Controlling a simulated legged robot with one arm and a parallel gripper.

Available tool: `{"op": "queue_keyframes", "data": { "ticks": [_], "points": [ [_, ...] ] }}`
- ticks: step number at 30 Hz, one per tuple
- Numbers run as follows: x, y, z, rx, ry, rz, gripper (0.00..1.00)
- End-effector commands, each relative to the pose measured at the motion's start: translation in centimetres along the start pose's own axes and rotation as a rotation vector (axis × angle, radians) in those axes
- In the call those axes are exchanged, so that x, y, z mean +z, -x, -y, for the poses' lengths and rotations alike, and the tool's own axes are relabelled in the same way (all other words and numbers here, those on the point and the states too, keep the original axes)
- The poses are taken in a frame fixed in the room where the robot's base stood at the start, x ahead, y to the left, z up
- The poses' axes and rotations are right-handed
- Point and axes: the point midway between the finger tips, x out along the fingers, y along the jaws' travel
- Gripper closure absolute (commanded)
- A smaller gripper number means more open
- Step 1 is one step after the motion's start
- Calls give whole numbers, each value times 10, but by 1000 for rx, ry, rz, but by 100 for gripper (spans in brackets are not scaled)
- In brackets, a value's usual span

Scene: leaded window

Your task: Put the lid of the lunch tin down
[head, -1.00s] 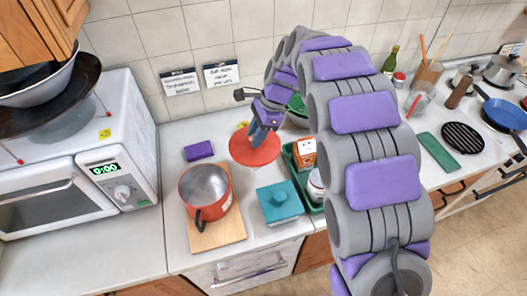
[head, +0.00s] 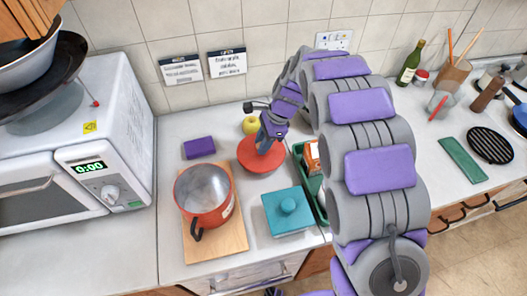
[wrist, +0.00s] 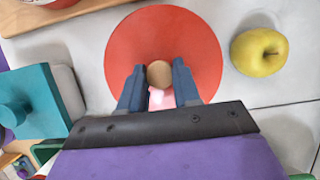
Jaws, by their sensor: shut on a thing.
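My gripper (head: 264,145) is shut on the tan knob (wrist: 159,74) of a round red lid (head: 258,160). In the wrist view the red lid (wrist: 150,32) lies flat between and beyond my fingers (wrist: 159,85). It is low at the counter, behind the teal-lidded tin; I cannot tell whether it touches the surface. The square tin (head: 288,211) stands on the counter with a teal knobbed lid on it; its pale side shows in the wrist view (wrist: 66,90). An open red pot (head: 205,193), the same colour as the held lid, stands to the left.
The pot stands on a wooden board (head: 232,236). A purple sponge (head: 199,147) lies behind it. A yellow apple (wrist: 259,52) is close beside the red lid. A green crate (head: 306,185) stands right of the lid. A microwave (head: 80,130) bounds the left.

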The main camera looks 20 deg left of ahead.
Motion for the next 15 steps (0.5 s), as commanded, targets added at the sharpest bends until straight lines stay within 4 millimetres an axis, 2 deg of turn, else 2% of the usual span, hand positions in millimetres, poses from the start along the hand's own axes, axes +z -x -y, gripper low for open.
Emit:
{"op": "queue_keyframes", "data": {
  "ticks": [6, 15],
  "points": [
    [-18, -30, -5, 4, -2, 6, 98],
    [-18, -35, -3, 0, -1, 3, 98]
  ]
}}
